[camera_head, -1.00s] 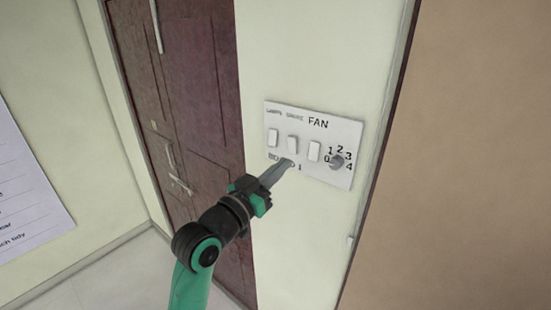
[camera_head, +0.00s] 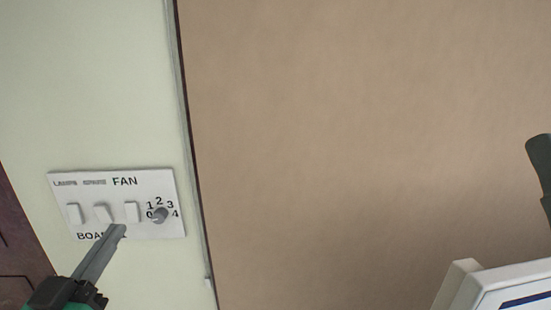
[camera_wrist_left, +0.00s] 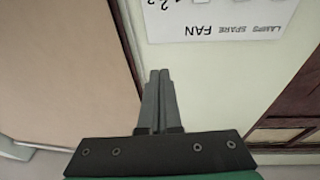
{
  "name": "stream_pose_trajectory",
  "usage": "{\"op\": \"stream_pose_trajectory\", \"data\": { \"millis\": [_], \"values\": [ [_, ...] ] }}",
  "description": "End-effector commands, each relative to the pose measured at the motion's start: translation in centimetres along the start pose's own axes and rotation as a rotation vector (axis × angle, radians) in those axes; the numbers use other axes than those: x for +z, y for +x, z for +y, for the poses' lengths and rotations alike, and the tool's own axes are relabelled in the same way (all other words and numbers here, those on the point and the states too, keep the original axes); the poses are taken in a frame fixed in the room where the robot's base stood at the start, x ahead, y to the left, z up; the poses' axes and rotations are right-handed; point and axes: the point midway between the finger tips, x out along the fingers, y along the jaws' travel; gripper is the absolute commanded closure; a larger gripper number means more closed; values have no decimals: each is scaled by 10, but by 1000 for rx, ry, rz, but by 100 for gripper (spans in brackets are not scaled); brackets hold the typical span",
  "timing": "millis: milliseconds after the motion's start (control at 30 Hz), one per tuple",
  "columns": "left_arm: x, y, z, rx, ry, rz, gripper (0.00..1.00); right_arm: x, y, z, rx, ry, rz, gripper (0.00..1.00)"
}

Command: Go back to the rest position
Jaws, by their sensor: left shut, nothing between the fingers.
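My left gripper (camera_head: 119,231) is shut and empty, in front of the lower edge of the white switch panel in the head view. Its tip overlaps the panel's lower lettering there; I cannot tell whether it touches. In the left wrist view its two fingers (camera_wrist_left: 160,74) lie together with nothing between them. The panel (camera_head: 85,180) carries several white rocker switches and a grey fan knob (camera_head: 159,215) with numbers around it. The panel also shows upside down in the left wrist view (camera_wrist_left: 222,20).
A broad brown surface (camera_head: 350,130) fills the right of the head view, with a pale trim strip (camera_head: 180,90) beside the panel's wall. A white box-like object (camera_head: 505,285) stands at the lower right. A dark door edge (camera_head: 20,240) shows at lower left.

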Motion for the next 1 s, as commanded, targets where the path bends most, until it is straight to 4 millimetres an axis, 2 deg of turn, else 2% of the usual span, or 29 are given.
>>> {"op": "stream_pose_trajectory", "data": {
  "millis": [33, 100, 200, 300, 400, 500, 1000],
  "values": [
    [-31, 0, 28, 46, 3, 64, 100, -2, 2, 0, 0, 0, 0, 50],
    [-78, -8, 62, 92, 3, 169, 100, -2, 3, 0, 0, 0, 0, 50],
    [-143, -32, 98, 135, -13, 331, 100, -4, 4, 0, 0, 0, 0, 50],
    [-194, -61, 111, 141, -37, 474, 100, -4, 4, 0, 0, 0, 0, 50],
    [-221, -84, 106, 116, -52, 566, 100, -4, 4, 0, 0, 0, 0, 50],
    [-229, -93, 99, 94, -64, 600, 100, -4, 4, 0, 0, 0, 0, 50],
    [-228, -92, 99, 95, -71, 596, 100, -4, 4, 0, 0, 0, 0, 50]
  ]
}}
